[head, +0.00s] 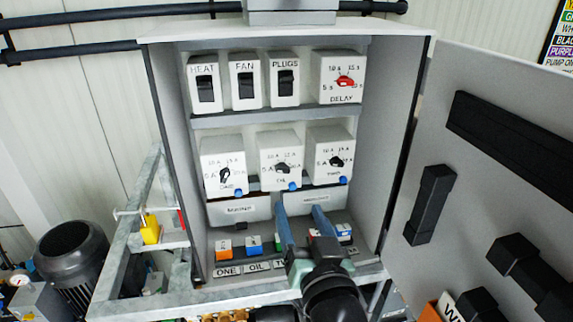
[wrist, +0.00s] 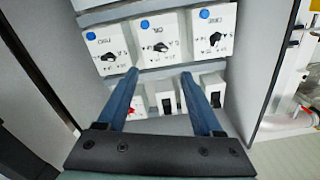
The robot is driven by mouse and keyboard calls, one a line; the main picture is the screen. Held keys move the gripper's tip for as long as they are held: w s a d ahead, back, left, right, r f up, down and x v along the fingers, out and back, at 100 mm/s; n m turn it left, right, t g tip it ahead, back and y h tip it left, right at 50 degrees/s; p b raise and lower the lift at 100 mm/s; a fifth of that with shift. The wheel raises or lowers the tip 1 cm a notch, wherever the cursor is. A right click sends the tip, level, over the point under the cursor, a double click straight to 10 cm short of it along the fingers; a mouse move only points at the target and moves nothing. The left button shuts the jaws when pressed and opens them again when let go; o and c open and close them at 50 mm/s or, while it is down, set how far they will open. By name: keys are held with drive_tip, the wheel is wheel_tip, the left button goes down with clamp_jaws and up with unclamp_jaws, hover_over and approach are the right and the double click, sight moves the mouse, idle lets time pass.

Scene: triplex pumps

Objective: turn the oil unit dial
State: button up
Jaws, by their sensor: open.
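The oil unit dial (head: 282,168) is a black knob on the middle white box of the cabinet's second row, with a printed scale and a blue button below. In the wrist view the picture is upside down, and the dial (wrist: 160,47) lies beyond my fingertips, near the middle. My gripper (head: 299,203) has two blue fingers spread apart with nothing between them. In the head view its fingertips are below the oil box; the wrist view also shows the gripper (wrist: 160,73) open and apart from the knob.
Similar dials sit on both sides, the ONE dial (head: 225,174) left and the TWO dial (head: 336,161) right. Above are HEAT, FAN and PLUGS switches and a red DELAY dial (head: 345,81). The cabinet side walls and open door (head: 480,150) bound the space. Small switches line the bottom shelf.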

sight(284, 170)
drive_tip(key=w+p, duration=0.1)
drive_tip(key=w, duration=0.3)
drive_tip(key=w+a+p, duration=0.1)
drive_tip(key=w, duration=0.2)
drive_tip(key=w+a+p, duration=0.1)
drive_tip(key=w, duration=0.3)
drive_tip(key=shift+w+a, duration=0.2)
drive_tip(key=shift+w, duration=0.1)
clamp_jaws()
